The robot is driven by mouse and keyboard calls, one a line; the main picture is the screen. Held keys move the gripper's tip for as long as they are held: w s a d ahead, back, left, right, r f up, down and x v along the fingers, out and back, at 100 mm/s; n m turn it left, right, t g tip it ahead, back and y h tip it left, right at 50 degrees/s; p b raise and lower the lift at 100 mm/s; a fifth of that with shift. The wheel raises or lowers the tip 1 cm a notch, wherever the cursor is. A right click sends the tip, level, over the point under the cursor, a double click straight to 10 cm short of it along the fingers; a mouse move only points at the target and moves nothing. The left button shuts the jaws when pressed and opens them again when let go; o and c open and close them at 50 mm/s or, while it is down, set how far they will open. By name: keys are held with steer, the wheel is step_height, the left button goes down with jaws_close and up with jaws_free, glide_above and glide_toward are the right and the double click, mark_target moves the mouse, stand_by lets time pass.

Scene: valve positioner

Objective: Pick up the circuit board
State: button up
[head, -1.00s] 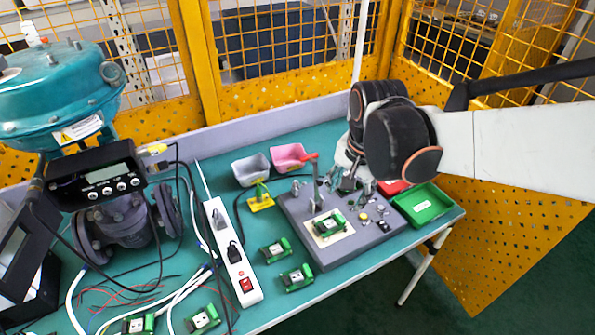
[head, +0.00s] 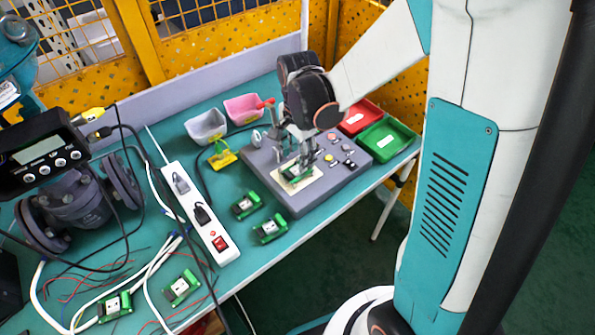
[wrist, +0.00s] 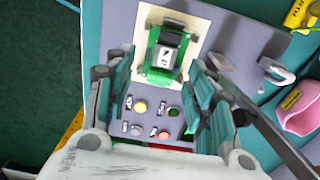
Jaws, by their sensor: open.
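A small green circuit board (head: 297,174) with a pale block on it lies on a cream pad (head: 287,186) on the grey fixture box (head: 330,187). The board also shows in the wrist view (wrist: 165,60), top centre, between and slightly beyond my fingertips. My gripper (head: 301,160) is just above this board, pointing down. In the wrist view my gripper (wrist: 161,72) is open, with one finger on each side of the board's near end and nothing held. Whether the fingers touch the board cannot be told.
Loose green boards (head: 245,205) lie left of the fixture. Buttons (wrist: 140,107) sit on the fixture near my fingers, and a metal clamp (wrist: 272,70) stands right. Red (head: 358,116) and green (head: 386,139) trays stand beyond the box. A power strip (head: 196,212) and cables lie left.

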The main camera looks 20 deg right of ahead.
mark_target(297, 169)
steer(key=f+b, duration=0.1)
steer(key=f, duration=0.1)
steer(key=f+b, duration=0.1)
steer(key=f, duration=0.1)
steer(key=f+b, duration=0.1)
steer(key=f, duration=0.1)
steer(key=shift+w+f, duration=0.2)
steer(key=shift+w, duration=0.2)
steer(key=c, duration=0.8)
steer(key=shift+o, duration=0.2)
steer(key=shift+r, duration=0.1)
